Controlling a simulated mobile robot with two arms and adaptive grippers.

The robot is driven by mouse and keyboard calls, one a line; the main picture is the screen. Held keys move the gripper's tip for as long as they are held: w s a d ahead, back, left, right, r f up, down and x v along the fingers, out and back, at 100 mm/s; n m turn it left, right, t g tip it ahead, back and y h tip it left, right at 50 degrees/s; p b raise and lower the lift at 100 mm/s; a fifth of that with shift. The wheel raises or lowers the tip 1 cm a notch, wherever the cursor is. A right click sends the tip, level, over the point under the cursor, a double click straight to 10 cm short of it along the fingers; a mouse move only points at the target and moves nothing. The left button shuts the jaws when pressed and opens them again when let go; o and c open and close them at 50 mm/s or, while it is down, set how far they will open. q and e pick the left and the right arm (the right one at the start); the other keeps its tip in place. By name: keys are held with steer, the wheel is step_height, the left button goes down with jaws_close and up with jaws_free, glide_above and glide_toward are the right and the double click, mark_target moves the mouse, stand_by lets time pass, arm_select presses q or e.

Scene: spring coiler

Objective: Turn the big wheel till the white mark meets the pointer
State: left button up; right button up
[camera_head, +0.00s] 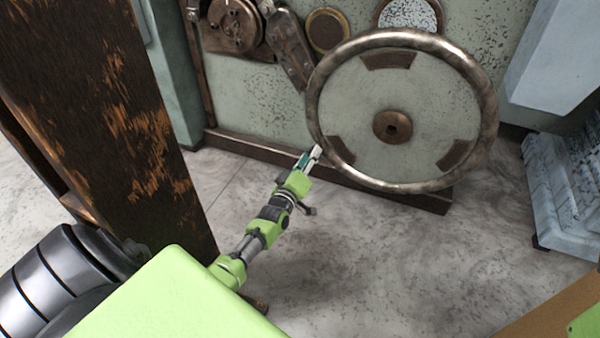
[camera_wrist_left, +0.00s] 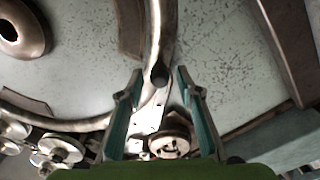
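The big wheel (camera_head: 483,88) stands upright on the machine, with a worn metal rim and a brown hub (camera_head: 392,127). In the left wrist view, its rim (camera_wrist_left: 158,38) runs down between my fingers. My left gripper (camera_head: 314,156) is at the lower left of the rim. In the left wrist view, my left gripper (camera_wrist_left: 160,82) has its fingers apart, with a small dark round part between the tips. I cannot tell whether the fingers touch the rim. I cannot make out the white mark or the pointer for certain. My right gripper is not in view.
The pale green machine panel (camera_head: 262,103) is behind the wheel, with a round brown mechanism (camera_head: 236,27) at upper left. A rusty dark post (camera_head: 120,120) stands at left, near my left arm. A pale blue ridged block (camera_head: 565,190) is at right. The floor below the wheel is clear.

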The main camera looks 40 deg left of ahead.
arm_select(q)
steer(key=v, duration=0.9)
